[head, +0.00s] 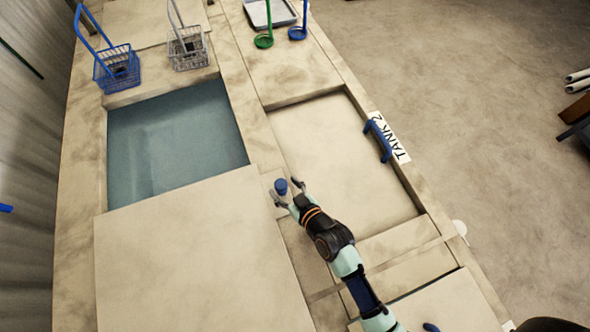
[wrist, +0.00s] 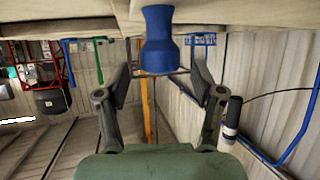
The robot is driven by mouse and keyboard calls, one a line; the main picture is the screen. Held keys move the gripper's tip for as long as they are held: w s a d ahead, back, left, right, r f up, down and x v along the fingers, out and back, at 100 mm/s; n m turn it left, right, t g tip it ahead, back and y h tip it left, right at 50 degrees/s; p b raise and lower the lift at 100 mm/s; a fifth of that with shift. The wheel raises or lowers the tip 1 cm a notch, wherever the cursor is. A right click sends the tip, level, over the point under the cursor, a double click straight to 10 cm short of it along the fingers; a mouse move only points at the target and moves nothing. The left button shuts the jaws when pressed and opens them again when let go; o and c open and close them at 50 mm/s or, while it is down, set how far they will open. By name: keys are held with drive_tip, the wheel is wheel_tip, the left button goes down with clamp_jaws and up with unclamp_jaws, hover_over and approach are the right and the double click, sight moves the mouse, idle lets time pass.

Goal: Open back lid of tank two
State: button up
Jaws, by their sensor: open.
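The tank two label (head: 391,138) is on the right rim, beside a pale recessed panel (head: 345,150) that covers the opening there. A blue bar handle (head: 378,140) is at that panel's right edge. A blue knob (head: 281,186) is near the corner of a large pale flat lid (head: 200,260); I cannot tell which surface it is fixed to. My gripper (head: 284,188) is open, with its fingers on either side of the knob. In the wrist view, the flared blue knob (wrist: 157,40) meets a pale surface and lies between the spread fingertips (wrist: 159,85), with gaps on both sides.
An open tank of blue-green liquid (head: 175,140) is at the left. A blue basket (head: 117,70) and a grey basket (head: 188,47) stand behind it. Green (head: 264,40) and blue (head: 298,33) upright tools stand on the back deck. Open floor is at the right.

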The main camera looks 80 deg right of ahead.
drive_tip(key=v, duration=0.9)
drive_tip(key=shift+s+a+r, duration=0.2)
drive_tip(key=w+a+r+n+t+y+p, duration=0.1)
drive_tip(key=w+a+r+n+y, duration=0.2)
drive_tip(key=w+a+r, duration=0.4)
drive_tip(key=w+a+r+n+t+y+p, duration=0.1)
drive_tip(key=w+a+r+n+y, duration=0.15)
drive_tip(key=w+r, duration=0.45)
drive_tip(key=w+a+r+n+y, duration=0.1)
drive_tip(key=w+a+r, duration=0.1)
drive_tip(key=a, duration=0.3)
drive_tip(key=w+a+r+n+y, duration=0.1)
drive_tip(key=w+a+r, duration=0.1)
drive_tip(key=a+r, duration=0.2)
drive_tip(key=w+a+r+n+y+p, duration=0.1)
drive_tip(key=w+a+r, duration=0.2)
drive_tip(key=a, duration=0.3)
drive_tip(key=shift+a+r+t+y, duration=0.25)
drive_tip(key=shift+a+t+y, duration=0.05)
drive_tip(key=shift+a+y, duration=0.05)
